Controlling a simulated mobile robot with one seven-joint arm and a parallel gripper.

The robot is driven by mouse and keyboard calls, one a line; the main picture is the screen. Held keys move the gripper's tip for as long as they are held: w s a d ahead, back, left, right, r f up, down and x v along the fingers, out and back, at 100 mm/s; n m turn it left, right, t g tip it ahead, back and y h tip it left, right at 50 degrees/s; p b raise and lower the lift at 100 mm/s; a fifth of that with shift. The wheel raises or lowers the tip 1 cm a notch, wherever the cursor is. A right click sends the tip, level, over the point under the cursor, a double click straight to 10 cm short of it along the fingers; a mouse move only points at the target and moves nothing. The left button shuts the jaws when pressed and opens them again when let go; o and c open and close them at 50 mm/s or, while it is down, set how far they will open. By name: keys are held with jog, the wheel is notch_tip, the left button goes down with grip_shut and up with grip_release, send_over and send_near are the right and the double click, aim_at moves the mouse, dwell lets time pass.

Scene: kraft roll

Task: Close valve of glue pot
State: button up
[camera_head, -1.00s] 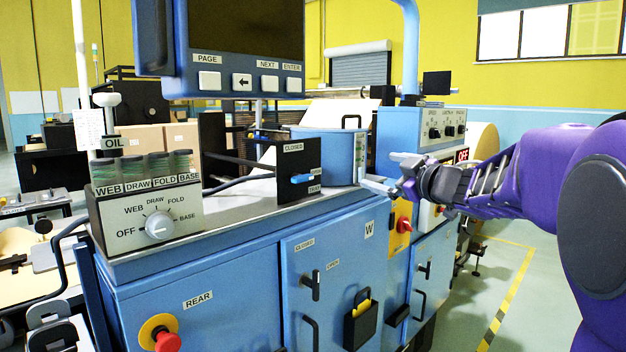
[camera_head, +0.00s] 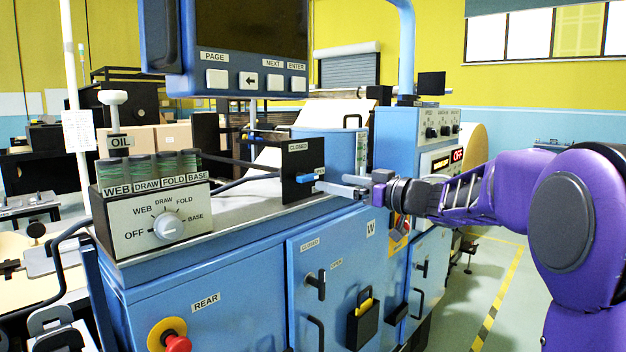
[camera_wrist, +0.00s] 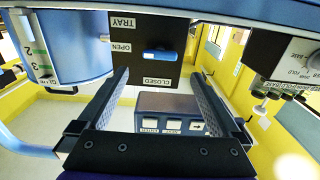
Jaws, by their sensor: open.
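The glue pot (camera_head: 340,147) is a blue cylinder on the machine top, and it also shows in the wrist view (camera_wrist: 85,65). Beside it stands a black valve plate (camera_head: 297,158) with CLOSED, OPEN and TRAY labels. Its blue valve handle (camera_head: 311,177) lies horizontal, level with the OPEN label in the wrist view. My gripper (camera_head: 338,186) is open and empty, close to the plate. In the wrist view, which looks upside down, the handle (camera_wrist: 160,56) shows between and beyond the fingertips (camera_wrist: 158,75). I see no contact.
An oil selector box (camera_head: 155,222) with a knob and several green vials stands at the left. A monitor panel (camera_head: 245,50) hangs above. A control box (camera_head: 425,135) with an OFF display stands right of the pot. A red emergency button (camera_head: 177,343) is low in front.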

aim_at(311, 177)
jog(key=x, duration=0.8)
jog(key=shift+w+a, duration=0.1)
jog(key=shift+c, duration=0.2)
jog(key=c, duration=1.3)
jog(key=shift+o, duration=0.2)
